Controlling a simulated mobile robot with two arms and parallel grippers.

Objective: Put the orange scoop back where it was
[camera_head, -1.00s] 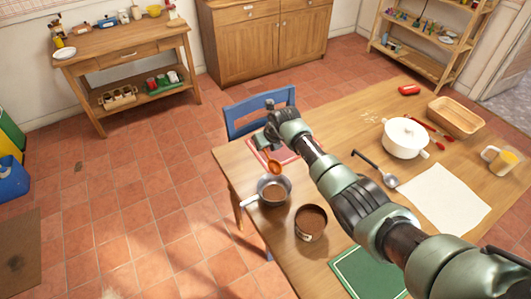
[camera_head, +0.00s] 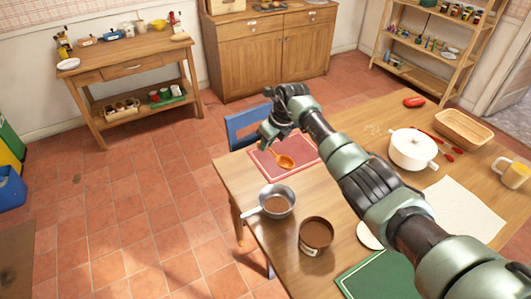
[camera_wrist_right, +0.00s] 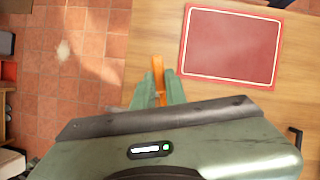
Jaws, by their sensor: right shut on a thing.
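The orange scoop (camera_head: 285,161) is held by my right gripper (camera_head: 268,143), with its bowl in front of the red mat (camera_head: 262,170) in the head view. I cannot tell its exact height above the mat. In the right wrist view, the orange handle (camera_wrist_right: 158,72) is between the two fingers of my shut right gripper (camera_wrist_right: 158,90), at the table's edge and left of the red mat (camera_wrist_right: 232,45). The scoop's bowl is hidden there. My left gripper is not in view.
A saucepan (camera_head: 292,194) with brown contents and a round tin (camera_head: 316,250) stand near the table's left edge. A green mat (camera_head: 370,280) lies at the front. A white pot (camera_head: 413,150) and a wooden tray (camera_head: 465,128) stand right. A blue chair (camera_head: 240,127) is behind.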

